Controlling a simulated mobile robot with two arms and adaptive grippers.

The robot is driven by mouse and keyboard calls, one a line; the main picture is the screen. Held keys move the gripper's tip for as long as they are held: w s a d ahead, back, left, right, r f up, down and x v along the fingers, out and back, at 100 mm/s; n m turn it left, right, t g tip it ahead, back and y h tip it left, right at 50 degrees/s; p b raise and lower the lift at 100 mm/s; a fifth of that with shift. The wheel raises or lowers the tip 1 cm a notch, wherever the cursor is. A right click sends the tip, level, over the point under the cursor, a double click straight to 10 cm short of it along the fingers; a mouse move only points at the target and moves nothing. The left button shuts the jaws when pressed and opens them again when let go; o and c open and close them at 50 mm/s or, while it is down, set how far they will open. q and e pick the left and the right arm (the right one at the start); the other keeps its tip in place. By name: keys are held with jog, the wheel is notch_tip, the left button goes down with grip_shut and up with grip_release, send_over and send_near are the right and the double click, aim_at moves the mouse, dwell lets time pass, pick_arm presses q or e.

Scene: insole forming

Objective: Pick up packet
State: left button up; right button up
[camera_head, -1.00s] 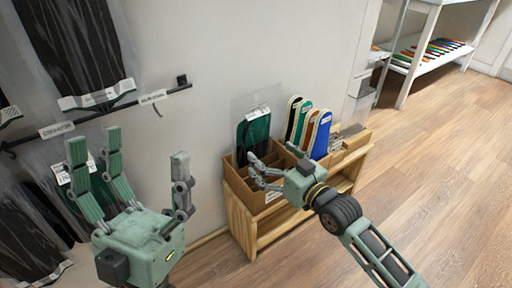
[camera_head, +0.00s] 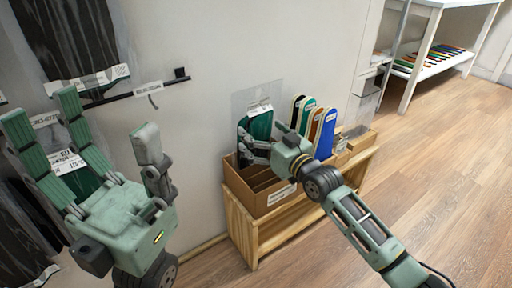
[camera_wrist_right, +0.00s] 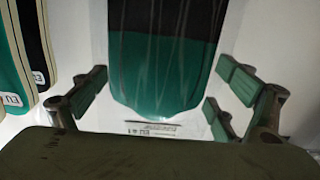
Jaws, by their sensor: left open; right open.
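A clear packet (camera_head: 259,121) with a black and green insole and a white label stands against the wall at the back of the cardboard box. It fills the middle of the right wrist view (camera_wrist_right: 165,75), where its label is upside down. My right gripper (camera_head: 254,150) is open in front of the packet. In the wrist view its fingers (camera_wrist_right: 160,100) lie to both sides of the insole; I cannot tell whether they touch the packet. My left gripper (camera_head: 100,145) is open and empty at the left, in front of hanging packets. My right gripper hides part of the packet's lower half.
The cardboard box (camera_head: 262,203) with compartments sits on a low wooden shelf (camera_head: 240,228). Several coloured insoles (camera_head: 325,135) stand just right of the packet. Packets (camera_head: 75,45) hang from a wall rail (camera_head: 135,95) at the left. Open floor (camera_head: 440,190) lies at the right.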

jog(key=shift+c, duration=0.6)
jog(key=c, duration=1.5)
